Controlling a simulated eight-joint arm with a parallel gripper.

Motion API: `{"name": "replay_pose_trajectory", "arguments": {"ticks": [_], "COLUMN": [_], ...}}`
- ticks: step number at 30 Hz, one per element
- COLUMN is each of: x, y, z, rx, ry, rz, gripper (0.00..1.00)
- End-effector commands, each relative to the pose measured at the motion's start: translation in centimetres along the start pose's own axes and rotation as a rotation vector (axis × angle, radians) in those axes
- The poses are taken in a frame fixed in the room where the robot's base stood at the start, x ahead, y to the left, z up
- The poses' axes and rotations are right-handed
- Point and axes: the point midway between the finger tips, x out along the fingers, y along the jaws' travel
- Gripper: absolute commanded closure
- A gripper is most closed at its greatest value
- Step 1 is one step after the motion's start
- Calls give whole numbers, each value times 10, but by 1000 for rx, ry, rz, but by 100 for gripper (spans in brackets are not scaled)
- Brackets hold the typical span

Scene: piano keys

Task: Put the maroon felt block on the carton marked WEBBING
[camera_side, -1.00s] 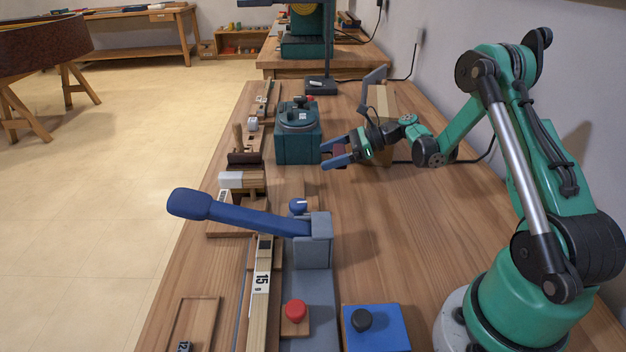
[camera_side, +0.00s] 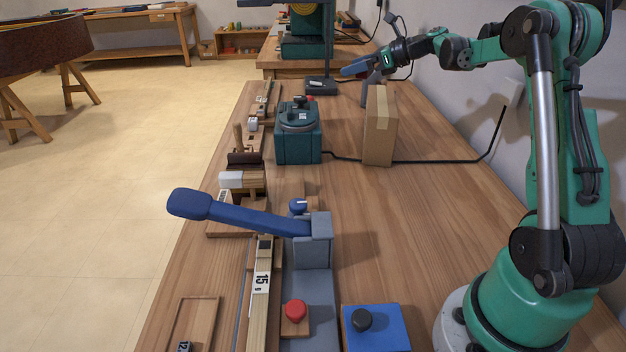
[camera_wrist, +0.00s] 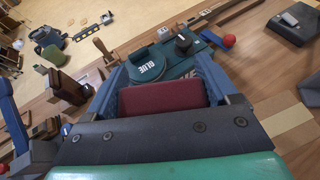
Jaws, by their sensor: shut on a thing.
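The maroon felt block (camera_wrist: 162,98) sits between the two blue fingers of my gripper (camera_wrist: 160,88) in the wrist view; my gripper is shut on it. In the side view my gripper (camera_side: 354,69) is raised above and behind the upright brown carton (camera_side: 378,132), apart from it. The block cannot be made out there. The carton stands on the bench, closed, with a pale tape strip on top. No WEBBING lettering is readable on the faces in view. A tan surface with a pale strip at the wrist view's lower right looks like the carton's top (camera_wrist: 286,122).
A teal glue pot (camera_side: 298,145) stands left of the carton; a black cable (camera_side: 440,161) runs along the bench. A blue-handled lever (camera_side: 240,217), red knob (camera_side: 295,310) and blue box (camera_side: 377,332) are nearer. The bench in front of the carton is clear.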

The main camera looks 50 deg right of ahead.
Motion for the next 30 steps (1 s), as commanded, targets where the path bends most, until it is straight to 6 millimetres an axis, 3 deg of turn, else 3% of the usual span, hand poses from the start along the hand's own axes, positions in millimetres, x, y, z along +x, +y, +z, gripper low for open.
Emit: {"name": "replay_pose_trajectory", "arguments": {"ticks": [1, 3, 9, 24, 30], "x": [-6, -14, -27, 0, 2], "y": [-22, -47, -85, -88, -87], "z": [-1, -2, -10, -75, -79], "rx": [29, 65, 120, 124, 124], "ry": [-2, -7, -18, -19, -19], "rz": [-70, -155, -290, -300, -300], "gripper": [69, 69, 69, 69, 69]}}
